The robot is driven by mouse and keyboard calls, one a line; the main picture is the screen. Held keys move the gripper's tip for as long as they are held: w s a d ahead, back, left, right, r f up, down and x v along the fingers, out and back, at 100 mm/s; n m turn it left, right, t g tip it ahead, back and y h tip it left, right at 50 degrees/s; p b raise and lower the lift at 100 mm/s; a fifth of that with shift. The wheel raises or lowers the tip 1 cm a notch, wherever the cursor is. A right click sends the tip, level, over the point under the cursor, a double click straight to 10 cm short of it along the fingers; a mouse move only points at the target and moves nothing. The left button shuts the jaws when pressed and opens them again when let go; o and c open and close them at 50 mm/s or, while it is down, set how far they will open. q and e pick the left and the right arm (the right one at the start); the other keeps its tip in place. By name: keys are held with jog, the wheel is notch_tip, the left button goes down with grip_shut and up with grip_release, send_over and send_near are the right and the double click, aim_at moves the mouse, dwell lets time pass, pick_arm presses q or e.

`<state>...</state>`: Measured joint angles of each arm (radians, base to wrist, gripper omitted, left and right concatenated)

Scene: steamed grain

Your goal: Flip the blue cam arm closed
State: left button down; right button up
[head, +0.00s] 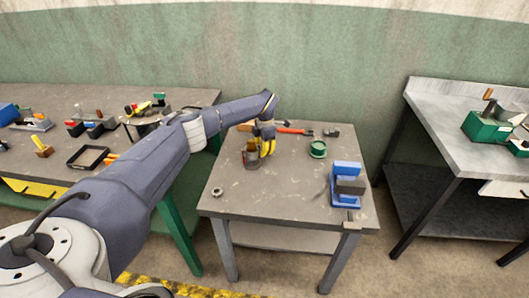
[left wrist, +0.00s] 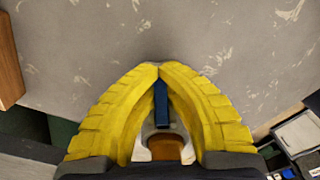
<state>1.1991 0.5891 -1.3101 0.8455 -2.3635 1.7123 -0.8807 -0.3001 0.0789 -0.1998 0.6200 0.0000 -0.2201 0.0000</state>
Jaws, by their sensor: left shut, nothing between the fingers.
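My left gripper (head: 267,146) reaches over the middle table, its yellow fingers pointing down beside a small dark fixture with a brownish part (head: 250,156). In the left wrist view the fingertips of this gripper (left wrist: 160,66) meet, shut with nothing held. A narrow blue bar (left wrist: 161,104), which looks like the blue cam arm, shows through the gap between the fingers. Below it are a brown round part (left wrist: 167,148) and a pale rim, partly hidden by the fingers. I cannot tell whether the fingers touch the bar. The right gripper is not in view.
On the middle table (head: 290,190) stand a blue device with a grey block (head: 347,186), a green ring-like part (head: 318,149), a red-handled tool (head: 293,131) and a small ring (head: 217,191). The table's front middle is clear. Cluttered benches flank it.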

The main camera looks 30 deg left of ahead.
pick_arm(q)
jog(key=shift+g, duration=0.4)
jog(key=shift+y, duration=0.3)
jog(key=c, duration=2.1)
grip_release()
jog(key=shift+a, duration=0.1)
jog(key=o, duration=0.6)
jog(key=shift+s, duration=0.1)
jog(key=shift+o, duration=0.2)
notch_tip(320, 180, up, 12)
jog(key=w, duration=0.1)
jog(key=shift+d, duration=0.45)
jog(key=shift+w+f, duration=0.1)
jog(key=shift+f, duration=0.05)
